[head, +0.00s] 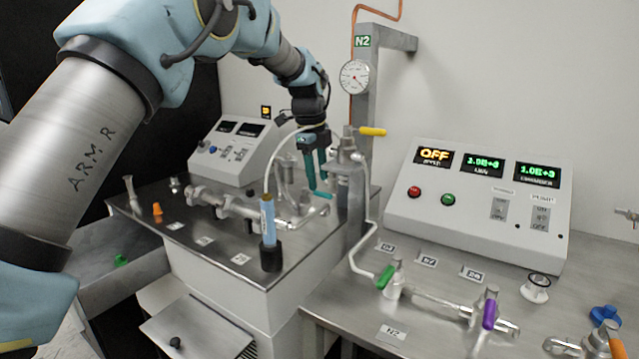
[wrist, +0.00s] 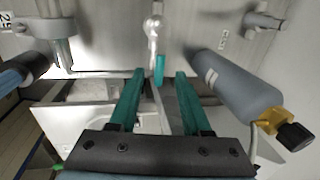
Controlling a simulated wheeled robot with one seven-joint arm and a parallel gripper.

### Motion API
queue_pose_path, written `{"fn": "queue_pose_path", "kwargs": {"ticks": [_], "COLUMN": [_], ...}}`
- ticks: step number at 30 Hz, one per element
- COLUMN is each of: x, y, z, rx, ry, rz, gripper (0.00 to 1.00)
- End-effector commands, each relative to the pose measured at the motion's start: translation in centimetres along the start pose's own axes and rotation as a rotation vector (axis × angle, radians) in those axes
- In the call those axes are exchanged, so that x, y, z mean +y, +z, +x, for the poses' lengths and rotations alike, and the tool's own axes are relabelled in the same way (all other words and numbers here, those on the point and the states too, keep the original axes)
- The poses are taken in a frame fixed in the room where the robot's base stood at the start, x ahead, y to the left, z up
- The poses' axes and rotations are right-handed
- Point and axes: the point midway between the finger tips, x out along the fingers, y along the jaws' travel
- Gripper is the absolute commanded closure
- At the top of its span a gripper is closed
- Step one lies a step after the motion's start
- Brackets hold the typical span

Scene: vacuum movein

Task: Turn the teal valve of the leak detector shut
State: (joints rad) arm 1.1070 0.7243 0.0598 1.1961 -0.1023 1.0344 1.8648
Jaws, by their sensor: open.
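The teal valve handle (head: 320,194) is a short lever at the right end of the metal piping on the left bench. In the wrist view the teal handle (wrist: 159,69) points toward me below a shiny metal fitting (wrist: 154,35). My gripper (head: 317,179) reaches down over the handle with its teal fingers apart. In the wrist view my gripper (wrist: 160,75) has the handle lined up between its fingertips, with a gap on both sides. Whether the fingertips are level with the handle in depth is hard to tell. Nothing is held.
A grey cylinder (wrist: 235,85) stands close on the right in the wrist view. A blue tube in a black holder (head: 268,222) stands in front of the piping (head: 235,205). A pipe with a yellow handle (head: 372,131) is right of my gripper. Green (head: 386,276) and purple (head: 490,314) handles sit on the right bench.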

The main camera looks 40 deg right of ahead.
Motion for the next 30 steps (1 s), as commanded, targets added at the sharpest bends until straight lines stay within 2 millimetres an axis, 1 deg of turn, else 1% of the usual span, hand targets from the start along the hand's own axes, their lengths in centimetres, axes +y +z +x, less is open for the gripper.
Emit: {"fn": "queue_pose_path", "kwargs": {"ticks": [3, 6, 10, 17, 30], "x": [0.0, 0.0, 0.0, 0.0, 0.0], "y": [0.0, 0.0, 0.1, 0.1, 0.1], "z": [1.6, 2.5, 3.0, 3.1, 3.0], "rx": [0.000, 0.001, -0.001, -0.001, 0.000], "ry": [0.002, 0.002, -0.001, -0.001, -0.001], "rz": [-0.001, -0.002, -0.001, -0.001, -0.002], "gripper": [0.52, 0.52, 0.52, 0.52, 1.00]}}
